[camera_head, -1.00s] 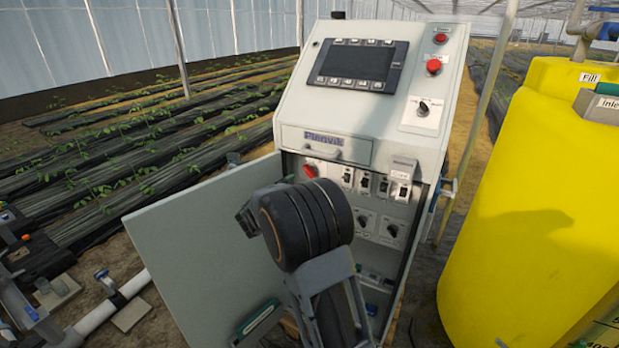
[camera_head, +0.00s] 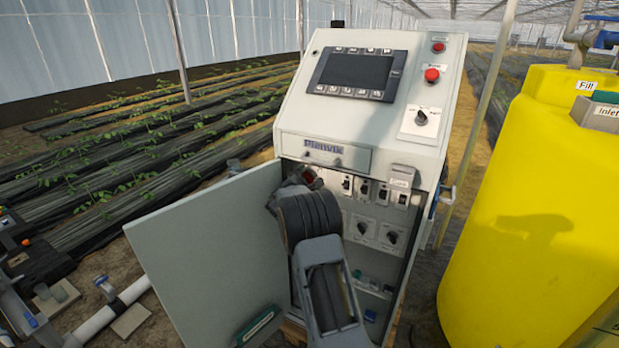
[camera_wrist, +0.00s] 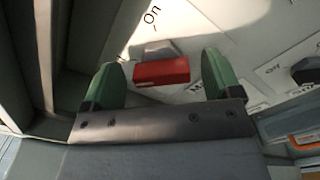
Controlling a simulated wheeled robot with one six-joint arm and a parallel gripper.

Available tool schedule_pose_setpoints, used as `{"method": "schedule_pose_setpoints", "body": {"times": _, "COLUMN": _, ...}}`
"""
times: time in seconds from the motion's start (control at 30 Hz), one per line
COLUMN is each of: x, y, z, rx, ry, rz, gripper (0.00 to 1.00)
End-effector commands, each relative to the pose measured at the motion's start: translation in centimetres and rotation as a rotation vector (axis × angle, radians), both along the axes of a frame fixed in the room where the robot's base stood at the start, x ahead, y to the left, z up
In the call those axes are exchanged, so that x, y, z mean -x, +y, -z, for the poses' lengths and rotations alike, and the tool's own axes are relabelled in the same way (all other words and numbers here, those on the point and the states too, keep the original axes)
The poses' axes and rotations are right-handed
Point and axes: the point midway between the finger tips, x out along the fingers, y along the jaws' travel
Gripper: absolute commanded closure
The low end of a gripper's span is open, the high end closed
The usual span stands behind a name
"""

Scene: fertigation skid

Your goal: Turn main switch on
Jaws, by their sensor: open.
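The red main switch (camera_head: 309,177) is at the upper left inside the open control cabinet (camera_head: 355,120), partly hidden by my arm in the head view. In the wrist view, its red handle (camera_wrist: 161,72) has a grey part behind it, and an "On" mark is on the white plate above. My gripper (camera_wrist: 163,82) is open, with one green finger on each side of the red handle. Gaps show between the handle and both fingers, and I see no contact. In the head view my wrist hides the fingers.
The cabinet door (camera_head: 215,250) stands open to the left of my arm. Black switches (camera_head: 392,236) sit to the right of and below the red switch. A yellow tank (camera_head: 540,190) stands to the right of the cabinet. Pipes (camera_head: 105,310) lie at the lower left.

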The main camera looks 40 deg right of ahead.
Motion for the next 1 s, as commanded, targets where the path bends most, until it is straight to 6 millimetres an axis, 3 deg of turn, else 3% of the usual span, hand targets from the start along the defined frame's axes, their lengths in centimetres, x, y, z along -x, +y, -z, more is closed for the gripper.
{"method": "schedule_pose_setpoints", "body": {"times": 0.2, "x": -0.54, "y": -1.16, "z": -0.03, "rx": 0.000, "ry": 0.000, "rz": 0.001, "gripper": 0.16}}
{"method": "schedule_pose_setpoints", "body": {"times": 0.53, "x": -0.62, "y": -1.27, "z": 0.01, "rx": -0.001, "ry": 0.000, "rz": 0.001, "gripper": 0.17}}
{"method": "schedule_pose_setpoints", "body": {"times": 1.0, "x": -0.62, "y": -1.24, "z": 0.01, "rx": -0.001, "ry": 0.000, "rz": 0.001, "gripper": 0.62}}
